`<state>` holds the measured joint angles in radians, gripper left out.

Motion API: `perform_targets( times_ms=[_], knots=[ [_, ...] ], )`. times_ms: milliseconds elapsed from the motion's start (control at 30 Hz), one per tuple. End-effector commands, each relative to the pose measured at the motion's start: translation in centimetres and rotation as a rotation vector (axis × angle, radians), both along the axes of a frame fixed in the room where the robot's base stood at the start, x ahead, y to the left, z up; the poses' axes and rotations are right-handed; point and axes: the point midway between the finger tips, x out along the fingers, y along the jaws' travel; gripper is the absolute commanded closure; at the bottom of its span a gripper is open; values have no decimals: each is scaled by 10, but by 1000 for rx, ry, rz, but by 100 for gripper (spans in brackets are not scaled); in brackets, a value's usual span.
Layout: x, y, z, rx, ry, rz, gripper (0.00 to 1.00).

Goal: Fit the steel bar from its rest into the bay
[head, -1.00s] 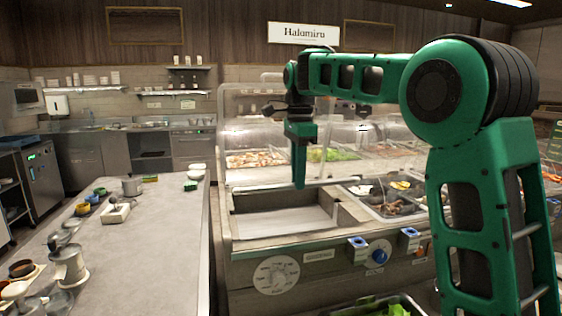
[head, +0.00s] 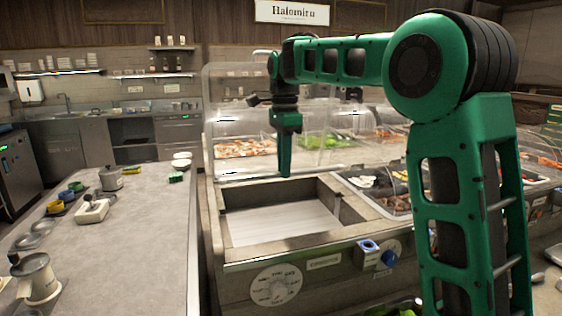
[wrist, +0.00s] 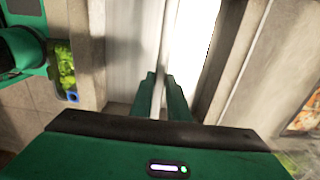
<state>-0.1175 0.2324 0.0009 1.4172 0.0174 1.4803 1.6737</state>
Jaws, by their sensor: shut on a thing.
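My gripper (head: 285,172) points down over the far side of an open rectangular well (head: 235,253) in the counter, which looks like the bay. The well has a pale, flat floor and no divider that I can see. In the wrist view my gripper (wrist: 161,77) is shut on a thin, pale steel bar (wrist: 164,48), which runs away from the fingertips over the well.
Pans of food (head: 385,195) lie right of the well. A clear guard (head: 235,120) stands behind it. A grey worktop (head: 130,240) with dishes is at left.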

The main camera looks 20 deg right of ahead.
Motion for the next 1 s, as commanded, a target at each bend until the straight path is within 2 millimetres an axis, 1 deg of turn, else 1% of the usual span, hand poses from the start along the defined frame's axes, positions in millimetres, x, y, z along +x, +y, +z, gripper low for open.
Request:
perform_targets(
  times_ms=[800, 1000],
  knots=[
    [-1, -1, -63, 0, 1, -1, 100],
    [0, -1, -76, 0, 1, -1, 100]
  ],
)
